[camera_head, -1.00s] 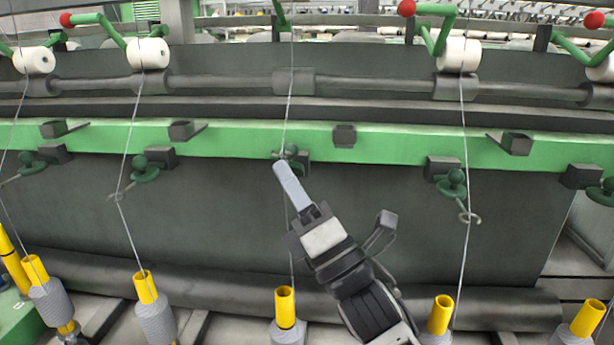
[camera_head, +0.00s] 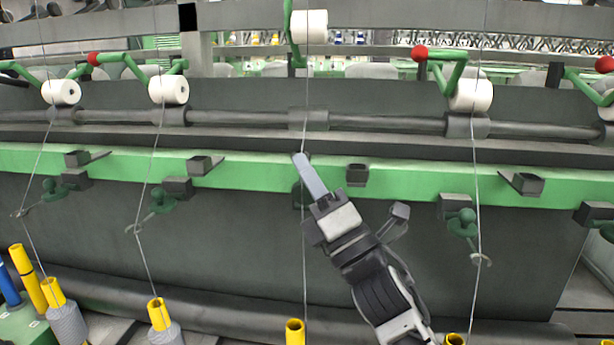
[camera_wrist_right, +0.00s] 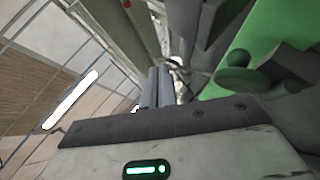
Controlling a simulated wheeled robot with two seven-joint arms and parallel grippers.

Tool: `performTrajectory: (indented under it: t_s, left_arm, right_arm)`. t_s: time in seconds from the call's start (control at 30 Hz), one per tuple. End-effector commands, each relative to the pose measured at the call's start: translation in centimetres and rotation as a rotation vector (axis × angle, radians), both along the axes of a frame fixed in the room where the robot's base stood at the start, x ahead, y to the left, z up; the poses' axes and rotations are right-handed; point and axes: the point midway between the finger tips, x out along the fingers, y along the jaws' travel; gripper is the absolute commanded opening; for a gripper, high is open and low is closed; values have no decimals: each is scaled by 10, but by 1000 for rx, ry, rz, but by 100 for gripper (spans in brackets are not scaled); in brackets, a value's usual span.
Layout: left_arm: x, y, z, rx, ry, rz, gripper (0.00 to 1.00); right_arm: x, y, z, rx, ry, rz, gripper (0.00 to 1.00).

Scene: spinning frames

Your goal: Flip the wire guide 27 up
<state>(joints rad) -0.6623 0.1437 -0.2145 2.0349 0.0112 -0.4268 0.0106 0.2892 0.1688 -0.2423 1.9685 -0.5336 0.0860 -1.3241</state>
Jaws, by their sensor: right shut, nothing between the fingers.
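My right gripper (camera_head: 302,160) comes up from the bottom, its fingers shut and empty, tips near the top edge of the green rail. Behind it, the middle wire guide is mostly covered; a bit of its dark green part (camera_head: 298,196) shows left of the fingers. The wrist view shows the shut fingers (camera_wrist_right: 157,88) beside a green knob (camera_wrist_right: 235,80) with a grey curl near the tips; I cannot tell if they touch. The neighbouring guides, at left (camera_head: 158,203) and right (camera_head: 466,222), have their curls hanging forward and low. No number is readable. My left gripper is out of view.
The green rail (camera_head: 400,178) runs across, with dark brackets (camera_head: 356,175) sticking out. Thin threads run down to yellow-topped bobbins (camera_head: 295,330). White rolls (camera_head: 168,89) sit above; the middle roll (camera_head: 310,25) is raised on its green arm. A dark panel is below the rail.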

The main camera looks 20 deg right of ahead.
Motion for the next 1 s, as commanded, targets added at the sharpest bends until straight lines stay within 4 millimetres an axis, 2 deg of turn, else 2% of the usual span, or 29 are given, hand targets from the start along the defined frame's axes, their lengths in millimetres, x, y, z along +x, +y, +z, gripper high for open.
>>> performTrajectory:
  t_s: [0.57,0.77,1.0]
  left_arm:
    - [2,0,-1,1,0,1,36]
    - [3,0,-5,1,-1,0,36]
    - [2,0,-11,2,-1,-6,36]
  right_arm:
    - [-4,5,-2,0,0,3,0]
    - [-25,28,-7,4,1,11,0]
    - [-80,12,-14,-2,1,8,0]
